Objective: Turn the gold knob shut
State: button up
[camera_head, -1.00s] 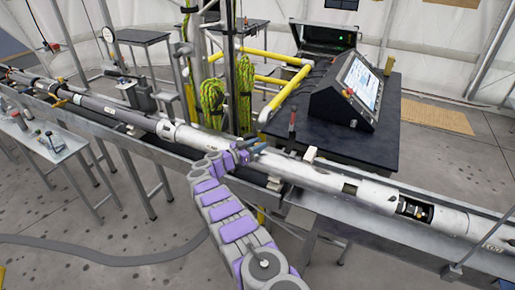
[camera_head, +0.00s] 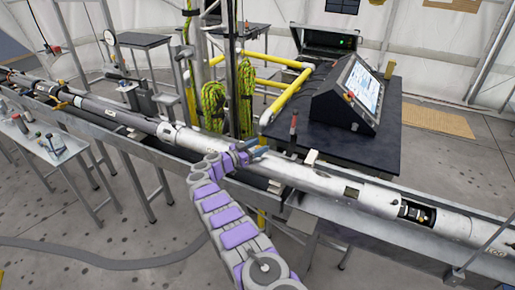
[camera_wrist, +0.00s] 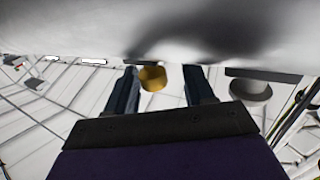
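The gold knob (camera_wrist: 152,78) shows in the wrist view as a short gold cylinder on the side of the white tube (camera_wrist: 60,35). My gripper (camera_wrist: 168,80) has its two dark fingers spread apart, one on each side of the knob. The knob lies nearer the left finger, with a clear gap to the right finger. I cannot tell whether the left finger touches it. In the head view my gripper (camera_head: 258,152) is beside the long white tube (camera_head: 300,172), and the knob cannot be made out there.
A grey round fitting (camera_wrist: 250,88) is right of the fingers. A metal trough (camera_head: 360,232) runs under the tube. Behind stand a dark table (camera_head: 385,150) with a console (camera_head: 345,95), yellow rails (camera_head: 285,95) and coiled green rope (camera_head: 213,105).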

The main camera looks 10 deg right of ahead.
jog(key=shift+s+a, duration=0.3)
jog(key=shift+a, duration=0.1)
jog(key=p+v, duration=0.2)
jog(key=v, duration=1.4)
jog(key=shift+a, duration=0.35)
jog(key=shift+f, duration=0.1)
